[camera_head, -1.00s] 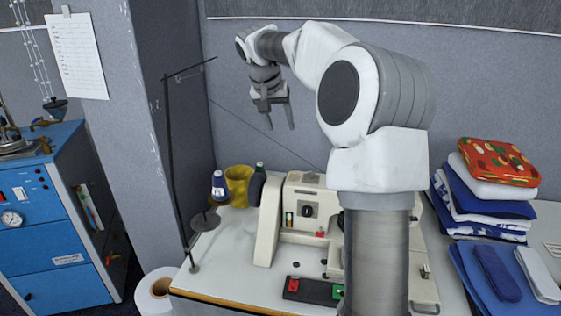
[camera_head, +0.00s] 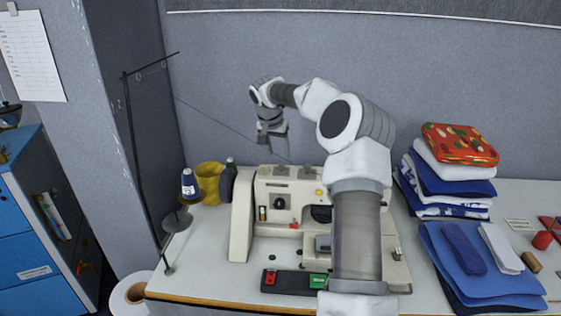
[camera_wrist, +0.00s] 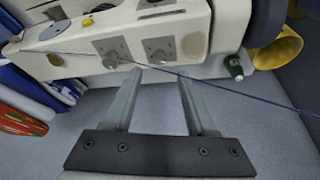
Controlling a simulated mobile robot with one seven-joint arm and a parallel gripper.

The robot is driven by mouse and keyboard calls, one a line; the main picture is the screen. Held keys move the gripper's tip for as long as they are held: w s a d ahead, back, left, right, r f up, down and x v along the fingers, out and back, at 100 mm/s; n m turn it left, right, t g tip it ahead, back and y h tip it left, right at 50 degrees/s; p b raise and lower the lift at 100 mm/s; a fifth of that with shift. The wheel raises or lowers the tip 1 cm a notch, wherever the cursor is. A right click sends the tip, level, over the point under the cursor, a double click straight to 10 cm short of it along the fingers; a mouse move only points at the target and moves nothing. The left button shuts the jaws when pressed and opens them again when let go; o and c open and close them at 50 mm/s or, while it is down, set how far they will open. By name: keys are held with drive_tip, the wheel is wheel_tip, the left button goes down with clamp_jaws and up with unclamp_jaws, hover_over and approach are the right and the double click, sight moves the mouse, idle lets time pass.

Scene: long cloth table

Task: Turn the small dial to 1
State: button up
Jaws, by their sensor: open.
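The cream sewing machine (camera_head: 262,236) stands on the table. A black dial (camera_head: 280,204) is on its front face. Two small grey knobs on square plates, a left one (camera_head: 280,171) and a right one (camera_head: 307,173), sit along its top edge. In the wrist view two knobs on plates show beyond the fingertips, one at left (camera_wrist: 112,50) and one at right (camera_wrist: 158,51). Their markings are too small to read, and I cannot tell which is the small dial. My gripper (camera_head: 271,138) is open and empty above the machine; it also shows in the wrist view (camera_wrist: 160,80).
A thread crosses near the fingertips in the wrist view. Folded cloths (camera_head: 445,185) are stacked at right. A red and green switch box (camera_head: 292,281) is in front.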

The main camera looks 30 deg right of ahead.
sight(281, 165)
drive_tip(key=x, duration=0.6)
drive_tip(key=shift+c, duration=0.2)
clamp_jaws()
